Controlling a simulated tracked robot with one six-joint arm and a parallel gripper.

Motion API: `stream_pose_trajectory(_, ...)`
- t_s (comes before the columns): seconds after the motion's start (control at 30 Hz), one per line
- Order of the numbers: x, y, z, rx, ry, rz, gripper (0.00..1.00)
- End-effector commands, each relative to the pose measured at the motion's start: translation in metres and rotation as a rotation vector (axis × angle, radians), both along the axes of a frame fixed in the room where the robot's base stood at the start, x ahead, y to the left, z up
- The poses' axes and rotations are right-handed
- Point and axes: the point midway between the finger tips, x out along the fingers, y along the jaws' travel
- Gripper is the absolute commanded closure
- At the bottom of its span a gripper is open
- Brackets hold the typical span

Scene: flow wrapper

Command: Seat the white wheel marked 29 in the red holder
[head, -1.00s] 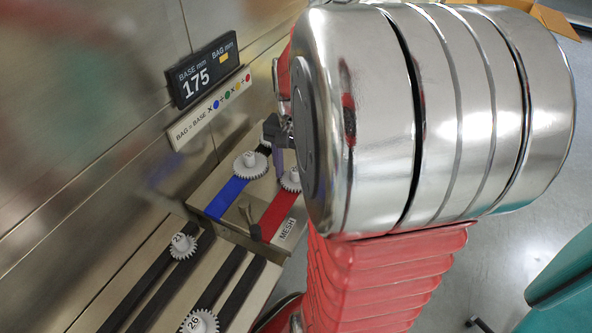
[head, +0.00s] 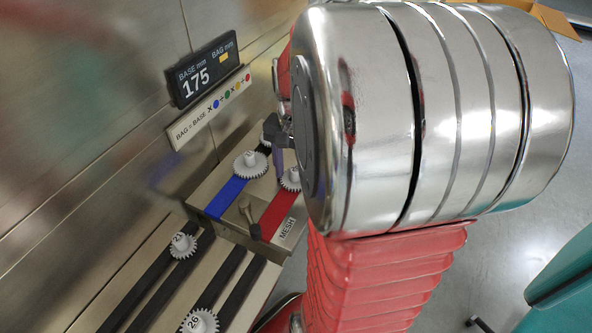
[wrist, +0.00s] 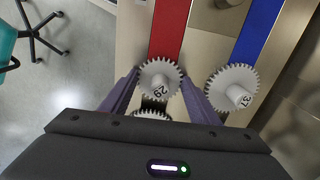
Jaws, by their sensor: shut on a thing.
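The white wheel marked 29 (wrist: 158,78) lies between the two purple fingers of my gripper (wrist: 160,84), which is shut on it. In the wrist view it is over the end of the red holder strip (wrist: 170,28). In the head view the wheel (head: 289,181) is partly hidden behind my arm, at the upper end of the red strip (head: 277,213). I cannot tell whether the wheel is fully down or slightly raised.
Another toothed wheel (wrist: 152,115) lies just behind wheel 29, partly hidden. Two wheels, one marked 26 (head: 200,322), sit on the lower rack. A lever (head: 249,218) stands between the strips.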

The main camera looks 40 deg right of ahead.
Motion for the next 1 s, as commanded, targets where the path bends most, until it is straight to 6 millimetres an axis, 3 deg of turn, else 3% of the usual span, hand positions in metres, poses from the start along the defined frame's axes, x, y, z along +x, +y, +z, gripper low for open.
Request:
stream_pose_trajectory(0.23,-0.001,0.001,-0.003,0.004,0.005,0.0,0.68)
stream_pose_trajectory(0.27,-0.001,0.001,-0.003,0.004,0.005,0.0,0.43)
stream_pose_trajectory(0.53,-0.001,0.0,-0.002,0.002,0.003,-0.001,0.23)
stream_pose_trajectory(0.83,-0.001,0.0,0.0,0.001,0.002,-0.001,0.23)
stream_pose_trajectory(1.0,0.0,0.0,0.011,0.0,-0.001,-0.001,0.23)
